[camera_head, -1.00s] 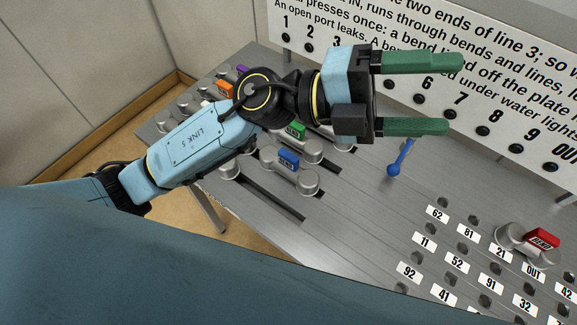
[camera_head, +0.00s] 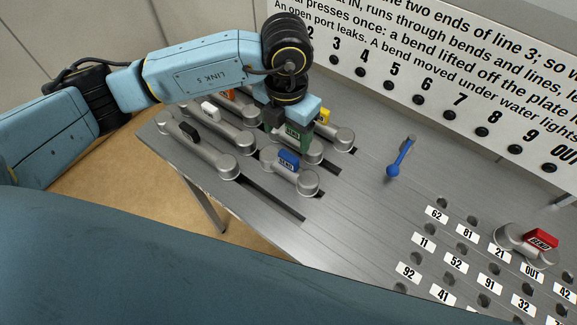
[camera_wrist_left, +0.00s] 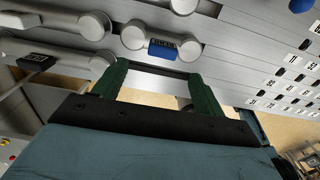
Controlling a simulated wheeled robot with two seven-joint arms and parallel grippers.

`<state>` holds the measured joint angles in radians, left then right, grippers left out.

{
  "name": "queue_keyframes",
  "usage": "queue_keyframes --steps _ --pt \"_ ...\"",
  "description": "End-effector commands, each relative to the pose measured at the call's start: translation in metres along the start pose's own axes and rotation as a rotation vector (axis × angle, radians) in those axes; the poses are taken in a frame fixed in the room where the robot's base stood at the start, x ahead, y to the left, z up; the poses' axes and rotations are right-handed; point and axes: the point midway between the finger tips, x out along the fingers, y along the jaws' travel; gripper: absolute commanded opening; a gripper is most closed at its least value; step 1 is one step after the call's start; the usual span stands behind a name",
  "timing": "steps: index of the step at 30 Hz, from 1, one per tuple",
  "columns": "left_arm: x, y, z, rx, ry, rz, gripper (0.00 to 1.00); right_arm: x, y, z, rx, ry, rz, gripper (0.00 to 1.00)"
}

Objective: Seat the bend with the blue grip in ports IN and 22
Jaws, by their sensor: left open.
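The bend with the blue grip (camera_head: 288,160) lies on the left part of the grey plate, among the other bends, with a round cap at each end. It also shows in the left wrist view (camera_wrist_left: 162,49), just beyond and between my fingertips. My left gripper (camera_head: 293,138) is open, its green fingers pointing down behind the blue-grip bend in the head view. In the left wrist view the gripper (camera_wrist_left: 157,75) has nothing between its fingers. Ports IN and 22 cannot be made out. My right gripper is not in view.
Bends with black (camera_head: 190,131), white (camera_head: 210,110) and yellow (camera_head: 324,116) grips lie close around. A red-grip bend (camera_head: 541,239) sits among the labelled ports at right. A blue lever (camera_head: 400,158) stands mid-plate. A sign board (camera_head: 440,60) rises behind.

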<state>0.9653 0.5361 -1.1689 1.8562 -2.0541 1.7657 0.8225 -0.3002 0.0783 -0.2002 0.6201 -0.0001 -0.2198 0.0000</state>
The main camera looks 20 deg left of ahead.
Motion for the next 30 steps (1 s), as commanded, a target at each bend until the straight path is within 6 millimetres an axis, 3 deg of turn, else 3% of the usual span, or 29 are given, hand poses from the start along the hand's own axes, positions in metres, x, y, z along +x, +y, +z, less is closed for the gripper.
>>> queue_keyframes --steps 3,12,21,30 --pt "0.022 -0.001 -0.001 0.001 0.003 -0.003 0.71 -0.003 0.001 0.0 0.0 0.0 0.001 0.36" --pt "0.047 -0.003 0.0 0.004 0.001 -0.004 0.71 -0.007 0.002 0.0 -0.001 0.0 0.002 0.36" --pt "0.088 -0.005 0.002 0.003 0.0 -0.005 0.71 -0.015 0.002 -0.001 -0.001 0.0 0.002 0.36" --pt "0.092 -0.004 0.002 0.004 -0.001 -0.004 0.68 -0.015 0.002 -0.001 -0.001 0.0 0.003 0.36"
